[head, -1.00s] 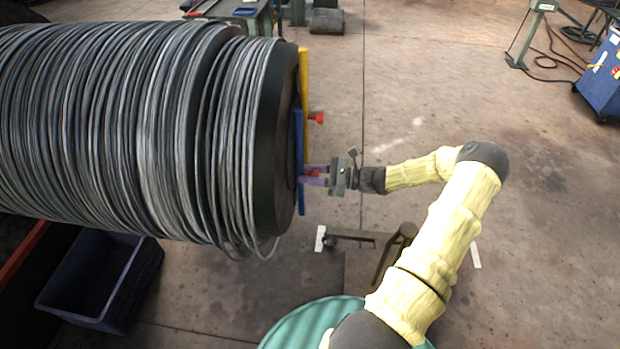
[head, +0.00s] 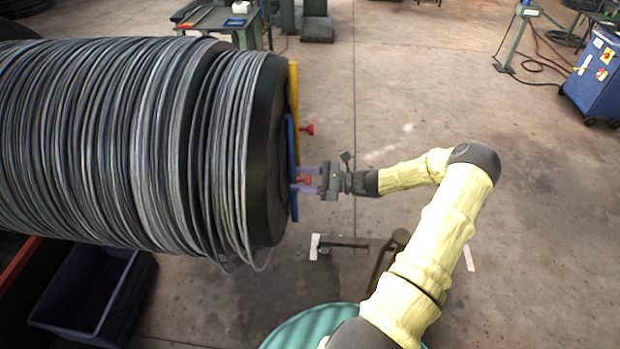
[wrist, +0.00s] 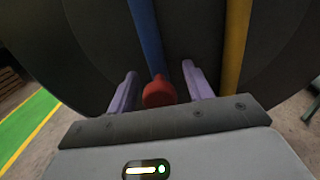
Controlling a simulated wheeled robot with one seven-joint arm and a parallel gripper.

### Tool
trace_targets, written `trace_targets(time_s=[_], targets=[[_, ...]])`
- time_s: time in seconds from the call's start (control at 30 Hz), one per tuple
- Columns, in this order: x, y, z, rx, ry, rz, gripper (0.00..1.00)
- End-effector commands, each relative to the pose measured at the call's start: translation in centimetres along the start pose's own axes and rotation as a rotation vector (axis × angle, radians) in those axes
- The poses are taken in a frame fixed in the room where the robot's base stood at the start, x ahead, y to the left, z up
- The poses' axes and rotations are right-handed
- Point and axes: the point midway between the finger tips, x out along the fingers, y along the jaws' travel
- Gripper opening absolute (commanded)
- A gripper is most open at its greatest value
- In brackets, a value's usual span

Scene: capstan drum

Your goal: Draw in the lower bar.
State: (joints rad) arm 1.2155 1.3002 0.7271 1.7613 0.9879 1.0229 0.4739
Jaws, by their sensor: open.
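A blue bar (head: 291,150) and a yellow bar (head: 294,80) lie against the end face of the big drum (head: 266,150). The blue one reaches lower in the head view. A red knob (head: 304,180) stands out by the blue bar, and another red knob (head: 307,129) is higher up. My gripper (head: 304,180) faces the drum end with its purple fingers apart. In the wrist view the lower red knob (wrist: 159,92) sits between my gripper's fingers (wrist: 161,85), with gaps at both sides. The blue bar (wrist: 147,35) runs up behind it, and the yellow bar (wrist: 236,40) is to the right.
Several turns of grey cable (head: 130,140) wrap the drum. A dark blue bin (head: 95,295) stands below it, and a metal stand (head: 355,243) is on the floor below my gripper. A teal round top (head: 300,332) is at the front. The floor to the right is open.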

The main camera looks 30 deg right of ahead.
Motion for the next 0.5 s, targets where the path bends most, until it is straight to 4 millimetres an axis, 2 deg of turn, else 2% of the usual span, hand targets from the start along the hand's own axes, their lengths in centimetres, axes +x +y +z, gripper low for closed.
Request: trace_targets(time_s=[0.23,0.5], targets=[[-2.3,0.0,-0.3,-0.001,0.003,-0.003,0.51],[-7.5,-0.1,-0.3,-0.002,0.004,-0.004,0.51]])
